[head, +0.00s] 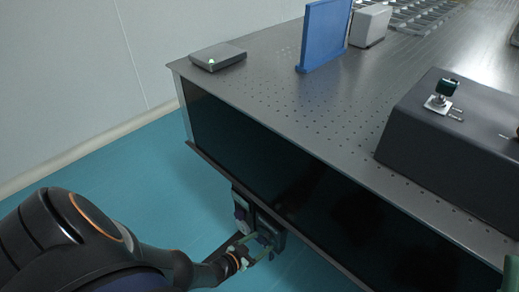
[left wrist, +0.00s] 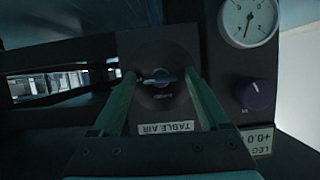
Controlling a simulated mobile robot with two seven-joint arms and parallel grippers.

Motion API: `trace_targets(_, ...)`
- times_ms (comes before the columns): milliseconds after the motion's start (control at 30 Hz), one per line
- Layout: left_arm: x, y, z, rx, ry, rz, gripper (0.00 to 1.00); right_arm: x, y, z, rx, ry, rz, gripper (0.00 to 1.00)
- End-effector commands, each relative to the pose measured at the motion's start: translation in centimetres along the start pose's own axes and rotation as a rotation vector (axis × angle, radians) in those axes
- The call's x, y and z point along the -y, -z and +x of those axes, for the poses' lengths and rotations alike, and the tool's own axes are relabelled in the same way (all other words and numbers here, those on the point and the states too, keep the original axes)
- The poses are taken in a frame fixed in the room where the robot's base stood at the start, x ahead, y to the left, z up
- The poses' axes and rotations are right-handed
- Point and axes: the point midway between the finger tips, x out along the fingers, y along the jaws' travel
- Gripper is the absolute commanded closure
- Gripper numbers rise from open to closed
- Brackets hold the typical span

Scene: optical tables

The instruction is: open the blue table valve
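The table valve (left wrist: 162,77) shows in the left wrist view as a small blue-grey handle on a round dark dial. It sits on a dark panel above an upside-down "TABLE AIR" label (left wrist: 167,127). My left gripper (left wrist: 160,74) has its two green fingers apart, one on each side of the handle. I see gaps between the fingers and the handle, and nothing is held. In the head view my left gripper (head: 262,244) is at the panel (head: 243,208) below the table's edge. The handle cannot be made out there.
A white-faced gauge (left wrist: 248,22) and a purple knob (left wrist: 257,95) sit right of the valve. The optical table (head: 270,95) overhangs the panel. On it are a grey box (head: 217,56), a blue plate (head: 323,35) and a dark housing (head: 430,140). The floor at left is clear.

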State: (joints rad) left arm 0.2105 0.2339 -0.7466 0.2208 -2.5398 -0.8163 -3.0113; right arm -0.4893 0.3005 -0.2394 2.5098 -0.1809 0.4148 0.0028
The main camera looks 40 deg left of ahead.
Motion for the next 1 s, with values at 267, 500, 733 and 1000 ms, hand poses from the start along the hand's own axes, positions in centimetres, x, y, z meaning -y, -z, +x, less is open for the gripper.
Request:
trace_targets(267, 0.0, 0.1, 0.0, -0.001, 0.001, -0.001, 0.18, 0.1, 0.0, 0.0, 0.002, 0.008, -0.001, 0.19)
trace_targets(500, 0.1, 0.5, -2.7, 0.003, 0.001, -0.002, 0.18, -0.4, 1.4, 1.4, -0.002, 0.017, -0.02, 0.19)
trace_targets(733, 0.0, 0.6, -8.4, 0.005, 0.0, 0.0, 0.18, -1.9, 3.8, 3.7, -0.011, 0.005, -0.076, 0.19)
trace_targets(1000, 0.0, 0.1, -11.6, 0.0, 0.0, -0.001, 0.18, -2.3, -0.4, 2.9, 0.17, -0.026, -0.045, 0.19)
